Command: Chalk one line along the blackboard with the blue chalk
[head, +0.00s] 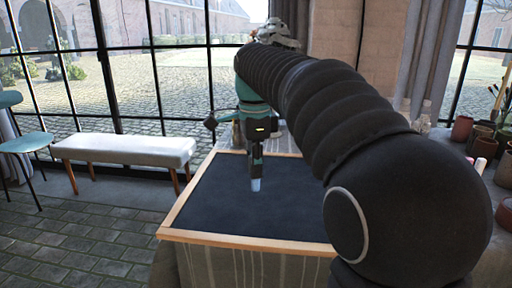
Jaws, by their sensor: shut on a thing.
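The blackboard (220,213) lies flat on a cloth-covered table, with a dark surface and a light wooden frame. No chalk line shows on the part that I can see. My gripper (256,176) points down over the board, left of my arm. It is shut on the blue chalk (255,185), a short pale-blue piece at the fingertips. The chalk's lower end is at or just above the board; I cannot tell whether it touches. My arm hides the right part of the board.
A white bench (125,150) and a teal chair (25,142) stand at the left on the brick floor. Clear bottles (423,115) and terracotta pots (461,128) stand at the right. Items behind my gripper are partly hidden. The board's left part is clear.

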